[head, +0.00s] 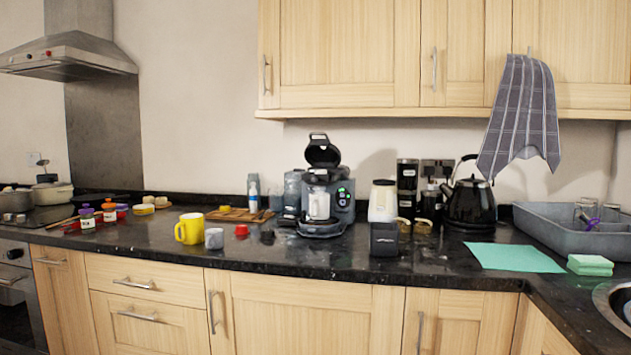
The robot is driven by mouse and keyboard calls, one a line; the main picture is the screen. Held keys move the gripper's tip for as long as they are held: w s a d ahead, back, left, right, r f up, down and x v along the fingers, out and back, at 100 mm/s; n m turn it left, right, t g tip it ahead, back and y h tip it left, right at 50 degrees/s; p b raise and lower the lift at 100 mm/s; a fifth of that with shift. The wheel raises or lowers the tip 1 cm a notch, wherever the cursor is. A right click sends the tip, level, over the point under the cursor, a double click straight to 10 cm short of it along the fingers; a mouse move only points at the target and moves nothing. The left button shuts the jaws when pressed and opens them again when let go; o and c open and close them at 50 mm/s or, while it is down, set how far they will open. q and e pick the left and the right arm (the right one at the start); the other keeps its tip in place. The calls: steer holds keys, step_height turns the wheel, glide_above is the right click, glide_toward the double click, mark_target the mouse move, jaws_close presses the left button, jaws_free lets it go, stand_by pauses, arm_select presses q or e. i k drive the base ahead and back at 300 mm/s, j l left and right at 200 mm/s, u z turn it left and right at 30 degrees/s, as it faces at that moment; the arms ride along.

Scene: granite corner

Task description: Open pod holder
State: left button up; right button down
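The coffee pod machine (344,200) stands on the dark counter in the middle of the head view. Its black lid (322,151) is raised and tilted up above the body, so the top looks open. A white cup (319,205) stands at its front on the drip tray (321,230). A small green light shows on its right side. The inside of the pod holder is too small to make out. Neither of my grippers is in view.
A yellow mug (190,229), a small grey cup (214,239) and a red pod-like item (242,231) stand left of the machine. A black box (384,239), white canister (382,201) and black kettle (470,203) stand right. The granite counter (285,258) is clear in front.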

mark_target(314, 179)
steer(key=i+z, duration=0.35)
steer(key=i, duration=0.65)
